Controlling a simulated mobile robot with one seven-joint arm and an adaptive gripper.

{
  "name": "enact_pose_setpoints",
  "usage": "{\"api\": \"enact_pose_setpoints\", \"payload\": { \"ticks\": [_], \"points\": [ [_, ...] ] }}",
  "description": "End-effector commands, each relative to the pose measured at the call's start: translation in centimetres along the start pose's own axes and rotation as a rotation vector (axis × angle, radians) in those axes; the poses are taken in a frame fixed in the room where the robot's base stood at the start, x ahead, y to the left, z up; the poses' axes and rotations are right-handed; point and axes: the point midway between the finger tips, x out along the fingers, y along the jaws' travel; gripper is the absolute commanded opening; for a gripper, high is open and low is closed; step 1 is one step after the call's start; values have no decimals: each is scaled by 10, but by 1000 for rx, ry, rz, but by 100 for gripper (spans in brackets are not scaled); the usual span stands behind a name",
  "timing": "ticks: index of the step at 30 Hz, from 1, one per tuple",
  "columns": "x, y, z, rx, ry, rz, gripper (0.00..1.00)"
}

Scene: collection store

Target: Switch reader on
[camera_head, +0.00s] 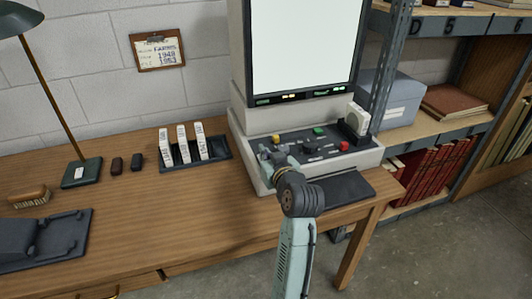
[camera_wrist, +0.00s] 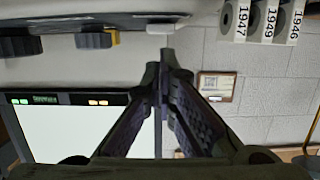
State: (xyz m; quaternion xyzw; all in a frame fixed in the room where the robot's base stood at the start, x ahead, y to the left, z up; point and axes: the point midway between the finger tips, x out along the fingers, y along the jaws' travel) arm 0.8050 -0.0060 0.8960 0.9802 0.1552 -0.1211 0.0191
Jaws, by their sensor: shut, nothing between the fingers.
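The reader (camera_head: 240,108) stands on the desk with a blank white screen (camera_head: 302,45). Small green and amber marks line its lower edge. Its dark control panel (camera_head: 300,149) carries a yellow control (camera_head: 276,138), a green button (camera_head: 319,131), a red button (camera_head: 344,146) and dark knobs. My gripper (camera_head: 266,152) is at the panel's left end, fingers together. In the wrist view, the shut fingertips (camera_wrist: 161,70) are empty, just below a pale grey key (camera_wrist: 160,27) in the picture. Dark knobs (camera_wrist: 94,40) show beside it. I cannot tell whether the fingertips touch the key.
A rack (camera_head: 218,154) of white boxes stands left of the reader. Another white box (camera_head: 356,117) sits on the panel's right end. A lamp (camera_head: 80,172), brush (camera_head: 30,197) and dark tray (camera_head: 84,226) are at left. The desk's middle front is clear. Shelving (camera_head: 388,75) stands at right.

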Motion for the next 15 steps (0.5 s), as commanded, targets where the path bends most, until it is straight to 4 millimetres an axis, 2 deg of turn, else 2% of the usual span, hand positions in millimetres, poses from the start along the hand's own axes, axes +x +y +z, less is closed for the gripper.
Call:
{"api": "enact_pose_setpoints", "payload": {
  "ticks": [15],
  "points": [
    [2,0,9,0,6,0,0]
  ]
}}
